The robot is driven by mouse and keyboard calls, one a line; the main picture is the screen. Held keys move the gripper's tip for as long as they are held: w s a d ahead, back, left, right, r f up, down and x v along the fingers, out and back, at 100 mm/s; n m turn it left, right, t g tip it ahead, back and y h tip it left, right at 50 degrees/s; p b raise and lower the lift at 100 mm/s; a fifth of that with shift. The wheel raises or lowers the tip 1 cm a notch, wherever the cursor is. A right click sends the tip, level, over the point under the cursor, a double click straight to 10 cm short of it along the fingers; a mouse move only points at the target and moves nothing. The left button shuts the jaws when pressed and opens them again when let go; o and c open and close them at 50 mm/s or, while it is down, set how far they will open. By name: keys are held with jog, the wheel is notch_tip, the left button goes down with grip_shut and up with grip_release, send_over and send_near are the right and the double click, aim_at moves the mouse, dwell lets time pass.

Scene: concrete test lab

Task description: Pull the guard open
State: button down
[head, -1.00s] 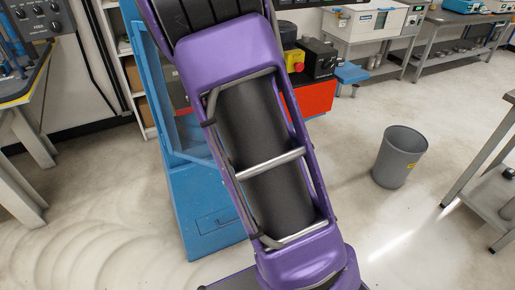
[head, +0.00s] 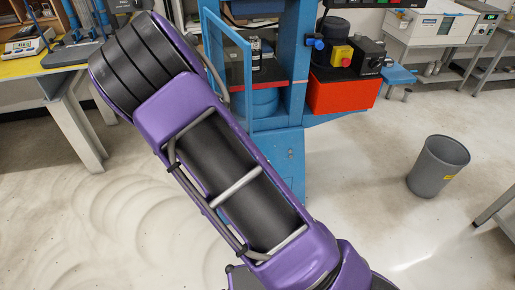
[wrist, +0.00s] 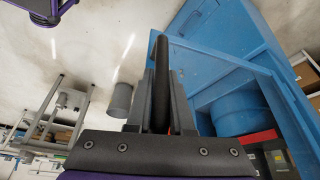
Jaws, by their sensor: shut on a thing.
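The guard (head: 246,88) is a blue-framed door with a clear panel on the left of the blue machine (head: 290,150) in the head view. It stands swung out at an angle, with part of the machine's inside visible to its right. In the wrist view my gripper (wrist: 161,78) is shut on a dark bar, the guard's handle (wrist: 162,50), which runs between the fingers and beyond them. The blue machine (wrist: 220,75) fills the right of that view. In the head view my purple arm hides the gripper and the handle.
A red box (head: 340,93) with a yellow and red button stands at the machine's right. A grey bin (head: 438,166) stands on the floor at right. A yellow-topped bench (head: 40,68) is at left. The floor at the front left is clear.

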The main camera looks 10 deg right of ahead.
jog(key=s+a, duration=0.1)
jog(key=a, duration=0.7)
jog(key=shift+a+f+p, duration=0.15)
jog(key=shift+f+p, duration=0.15)
jog(key=shift+p, duration=0.05)
jog(key=shift+s, duration=0.15)
jog(key=c, duration=0.8)
grip_release()
jog(key=shift+s+r, duration=0.1)
jog(key=shift+r, duration=0.05)
jog(key=shift+r, duration=0.1)
jog(key=v, duration=1.7)
jog(key=shift+w+r, duration=0.15)
jog(key=shift+w, duration=0.1)
jog(key=shift+a, duration=0.1)
